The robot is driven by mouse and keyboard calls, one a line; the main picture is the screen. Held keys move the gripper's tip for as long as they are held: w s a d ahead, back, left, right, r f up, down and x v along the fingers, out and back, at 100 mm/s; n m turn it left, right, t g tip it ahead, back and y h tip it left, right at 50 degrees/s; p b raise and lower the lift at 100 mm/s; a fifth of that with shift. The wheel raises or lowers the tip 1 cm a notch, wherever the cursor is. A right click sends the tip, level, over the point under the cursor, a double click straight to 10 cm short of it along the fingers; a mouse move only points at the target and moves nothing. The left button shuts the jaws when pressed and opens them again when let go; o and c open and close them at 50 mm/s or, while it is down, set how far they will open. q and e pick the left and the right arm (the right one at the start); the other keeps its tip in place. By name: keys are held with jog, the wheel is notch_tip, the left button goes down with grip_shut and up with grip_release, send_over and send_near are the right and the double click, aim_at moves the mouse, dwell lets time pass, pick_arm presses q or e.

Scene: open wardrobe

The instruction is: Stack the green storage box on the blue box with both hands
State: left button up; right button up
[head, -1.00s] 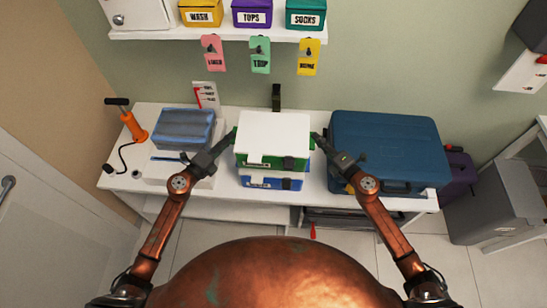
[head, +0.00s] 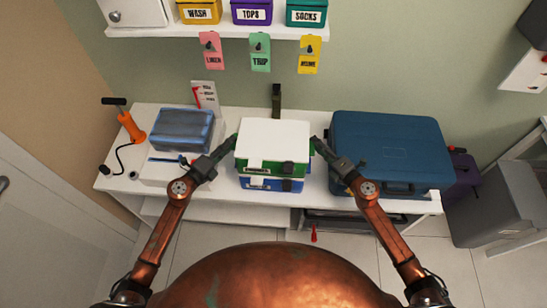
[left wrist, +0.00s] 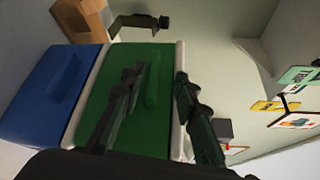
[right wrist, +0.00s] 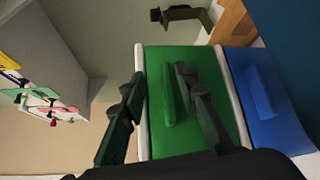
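The green storage box (head: 273,168) with its white lid (head: 272,136) sits level on top of the blue box (head: 271,185), roughly lined up with it. My left gripper (head: 233,143) is at its left side and my right gripper (head: 317,144) at its right side. In the left wrist view my fingers (left wrist: 160,74) stand apart around the green side handle (left wrist: 152,82), with a gap visible. In the right wrist view my fingers (right wrist: 161,74) also stand apart around the handle (right wrist: 168,98). The blue box's side shows in both wrist views, beside the green.
A large blue suitcase (head: 390,150) lies close on the right of the bench. A blue-grey folded bundle (head: 183,128) and an orange pump (head: 130,127) are on the left. A shelf with label tags (head: 260,50) hangs above.

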pick_arm(q)
jog(key=v, duration=1.2)
pick_arm(e)
jog(key=v, duration=1.2)
jog(key=shift+d, duration=0.2)
jog(key=shift+w, duration=0.1)
